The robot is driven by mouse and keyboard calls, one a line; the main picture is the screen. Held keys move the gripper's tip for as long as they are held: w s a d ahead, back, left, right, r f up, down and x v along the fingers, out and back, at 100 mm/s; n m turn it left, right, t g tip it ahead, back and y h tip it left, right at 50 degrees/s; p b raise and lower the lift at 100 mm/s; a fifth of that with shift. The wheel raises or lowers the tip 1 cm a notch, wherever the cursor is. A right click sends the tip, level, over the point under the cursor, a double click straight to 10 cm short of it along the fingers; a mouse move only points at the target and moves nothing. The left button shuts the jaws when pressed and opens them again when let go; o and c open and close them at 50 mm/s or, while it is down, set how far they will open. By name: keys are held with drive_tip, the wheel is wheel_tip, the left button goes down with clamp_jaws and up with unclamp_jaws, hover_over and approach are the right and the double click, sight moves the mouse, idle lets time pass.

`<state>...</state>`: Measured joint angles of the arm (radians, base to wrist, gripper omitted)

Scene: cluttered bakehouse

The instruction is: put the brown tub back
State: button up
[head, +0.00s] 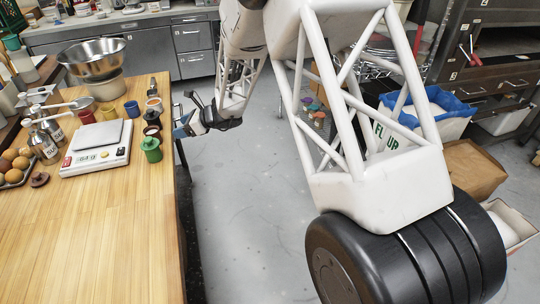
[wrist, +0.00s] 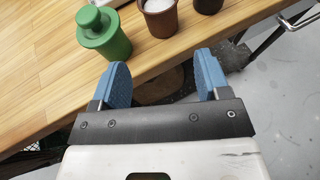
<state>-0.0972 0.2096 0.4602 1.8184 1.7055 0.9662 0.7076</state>
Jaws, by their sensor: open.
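A brown tub (wrist: 159,20) with white contents stands upright and open near the table edge in the wrist view. It also shows in the head view (head: 152,132), just behind a lidded green tub (head: 152,150). The green tub is left of it in the wrist view (wrist: 104,36). A darker tub (wrist: 208,4) is right of it, cut by the frame's top. My gripper (wrist: 164,82) has its blue fingers apart with nothing between them. In the head view my gripper (head: 182,129) is at the table's right edge, right of the tubs and apart from them.
A scale (head: 97,152), a metal bowl (head: 92,58), bottles (head: 43,147) and several coloured tubs crowd the table's back. A brown lid (head: 39,180) lies left of the scale. The table's front (head: 100,245) is clear. A flour bin (head: 430,115) stands on the floor at right.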

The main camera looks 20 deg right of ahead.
drive_tip(key=s+d+r+n+g+h, duration=0.2)
drive_tip(key=s+d+r+n, duration=0.4)
drive_tip(key=s, duration=0.5)
drive_tip(key=s+d+r+n+g+h, duration=0.1)
drive_tip(key=s+r+n+h, duration=0.1)
drive_tip(key=s+r+n, duration=0.5)
drive_tip(key=s+d+r+n+h, duration=0.1)
drive_tip(key=s+d+n+h, duration=0.2)
drive_tip(key=s, duration=0.7)
drive_tip(key=s+d+r+n+h, duration=0.2)
drive_tip(key=s+d, duration=0.5)
drive_tip(key=s, duration=0.4)
drive_tip(key=s+d+r+n+h, duration=0.2)
drive_tip(key=s+d+n+h, duration=0.1)
drive_tip(key=s, duration=0.8)
drive_tip(key=d+n, duration=0.1)
drive_tip(key=d, duration=0.1)
drive_tip(key=shift+d+r+t+h, duration=0.2)
drive_tip(key=shift+d+t+h, duration=0.1)
drive_tip(key=shift+d, duration=0.05)
